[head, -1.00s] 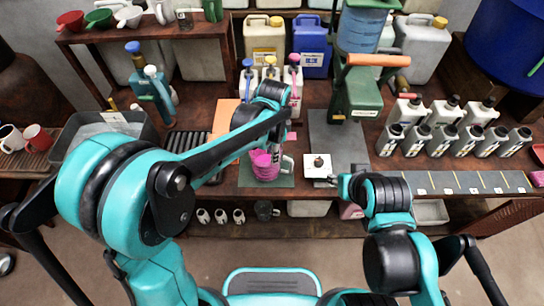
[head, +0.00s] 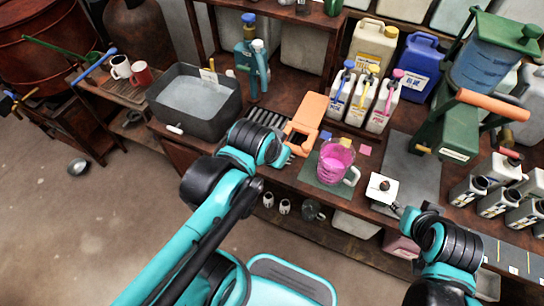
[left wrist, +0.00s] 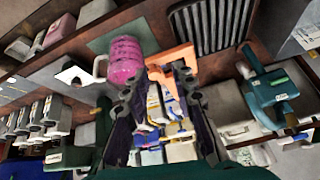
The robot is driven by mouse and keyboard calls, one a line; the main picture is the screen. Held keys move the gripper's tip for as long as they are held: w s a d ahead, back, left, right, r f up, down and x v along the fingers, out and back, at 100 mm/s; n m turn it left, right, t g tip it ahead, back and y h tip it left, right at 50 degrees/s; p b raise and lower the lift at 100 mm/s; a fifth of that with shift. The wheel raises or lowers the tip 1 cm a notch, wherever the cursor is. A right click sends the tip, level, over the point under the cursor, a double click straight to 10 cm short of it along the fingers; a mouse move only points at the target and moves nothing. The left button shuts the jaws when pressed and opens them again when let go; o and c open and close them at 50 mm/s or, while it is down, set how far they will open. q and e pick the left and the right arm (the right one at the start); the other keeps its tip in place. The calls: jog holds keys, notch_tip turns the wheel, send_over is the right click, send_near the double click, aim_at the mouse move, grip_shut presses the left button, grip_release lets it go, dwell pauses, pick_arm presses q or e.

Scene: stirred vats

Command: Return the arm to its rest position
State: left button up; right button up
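My left arm reaches in from the lower left in the head view; its wrist is left of the pink measuring jug (head: 337,158), and its fingers are hardly visible there. In the left wrist view, my left gripper (left wrist: 157,88) has its two dark fingers apart with nothing held between them. The pink jug (left wrist: 124,60) stands clear of it on a dark green mat (head: 310,174). My right gripper (head: 397,208) is at the edge of a white square plate (head: 384,193) with a small dark knob; its fingers are too small to read.
An orange stand (head: 308,116) and dark ribbed rack (head: 266,121) are close to my left wrist. A grey tub (head: 205,112) stands left of them. White bottles (head: 360,97) stand behind the jug; a green press (head: 459,125) stands right. Open floor lies at left.

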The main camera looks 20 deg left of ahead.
pick_arm(q)
jog(key=shift+s+a+f+n+t, duration=0.15)
jog(key=shift+s+a+n+t, duration=0.1)
jog(key=shift+s+a+n, duration=0.25)
jog(key=shift+s+a+f+n+t, duration=0.15)
jog(key=shift+s+a+n+t, duration=0.15)
jog(key=shift+s+n, duration=0.2)
